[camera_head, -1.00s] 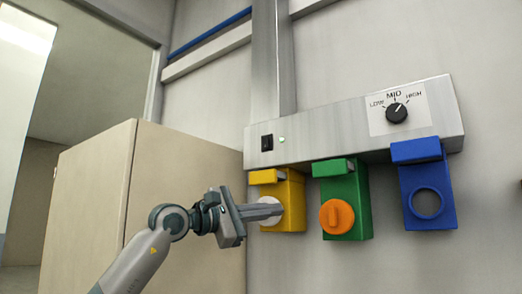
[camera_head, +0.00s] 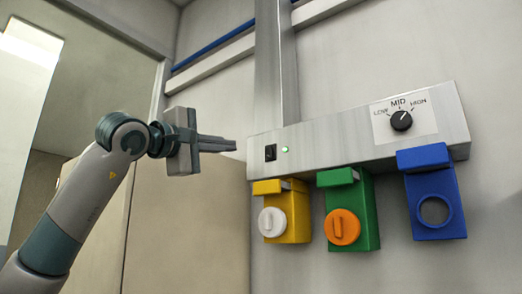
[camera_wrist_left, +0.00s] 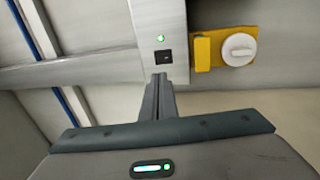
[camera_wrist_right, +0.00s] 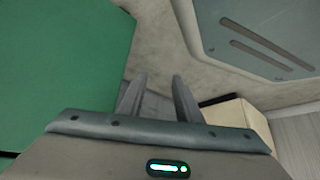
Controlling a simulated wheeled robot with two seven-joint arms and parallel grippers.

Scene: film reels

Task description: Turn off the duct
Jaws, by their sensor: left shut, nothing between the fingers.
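A grey control panel (camera_head: 350,135) is on the wall. Its left end carries a small black switch (camera_head: 270,152) and a lit green light (camera_head: 285,149); both also show in the left wrist view, the switch (camera_wrist_left: 163,57) just beyond the fingertips. A black dial (camera_head: 401,121) on the right, marked LOW, MID and HIGH, points near MID. My left gripper (camera_head: 233,144) is shut and empty, left of the switch and apparently short of the panel. My right gripper (camera_wrist_right: 158,77) shows only in its wrist view, open, with nothing visible between its fingers.
Below the panel hang a yellow box (camera_head: 294,215) with a white knob (camera_head: 272,222), a green box (camera_head: 366,210) with an orange knob (camera_head: 342,227), and a blue box (camera_head: 447,190) with a round opening. A beige cabinet (camera_head: 190,235) stands left of the panel.

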